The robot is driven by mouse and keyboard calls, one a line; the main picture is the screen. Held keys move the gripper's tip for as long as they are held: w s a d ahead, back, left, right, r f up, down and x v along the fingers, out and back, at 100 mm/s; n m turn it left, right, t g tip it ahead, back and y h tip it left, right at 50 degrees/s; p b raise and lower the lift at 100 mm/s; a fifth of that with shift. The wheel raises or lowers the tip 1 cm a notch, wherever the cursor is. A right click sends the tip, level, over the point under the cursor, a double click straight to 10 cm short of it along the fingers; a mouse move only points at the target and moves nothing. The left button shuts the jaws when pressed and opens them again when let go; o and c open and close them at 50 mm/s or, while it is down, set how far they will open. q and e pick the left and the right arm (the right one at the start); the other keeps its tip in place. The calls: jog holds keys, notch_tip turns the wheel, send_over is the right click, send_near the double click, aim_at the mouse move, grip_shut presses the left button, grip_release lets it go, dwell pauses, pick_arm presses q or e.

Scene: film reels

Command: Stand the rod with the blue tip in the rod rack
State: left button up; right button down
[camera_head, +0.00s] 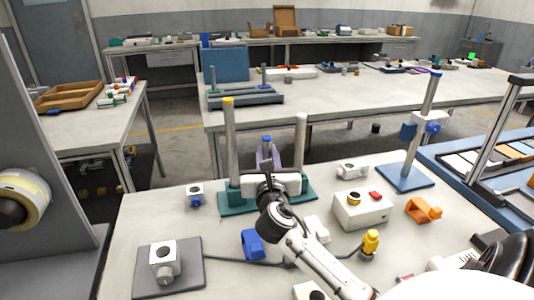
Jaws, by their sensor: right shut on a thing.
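The rod with the blue tip (267,140) shows as a short upright stub above my right gripper (270,179). A purple piece sits around or behind the rod; I cannot tell which. My right gripper is shut on the rod, and its body hides the lower part. The rod rack (236,204) has a green base with a yellow-tipped rod at its left end and a white-tipped rod at its right end. The held rod appears between these two; I cannot tell whether its lower end touches the base. My left gripper is not in view.
A blue stand (405,178) with another blue-topped post is right of the rack. A white box (361,211), an orange clamp (423,210) and a blue block (252,243) lie nearby. A grey plate (190,278) with a fixture is front left.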

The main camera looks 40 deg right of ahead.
jog(key=c, duration=1.5)
grip_release()
jog(key=shift+f, duration=0.15)
jog(key=v, duration=1)
jog(key=shift+s+a, duration=0.1)
jog(key=shift+a, duration=0.05)
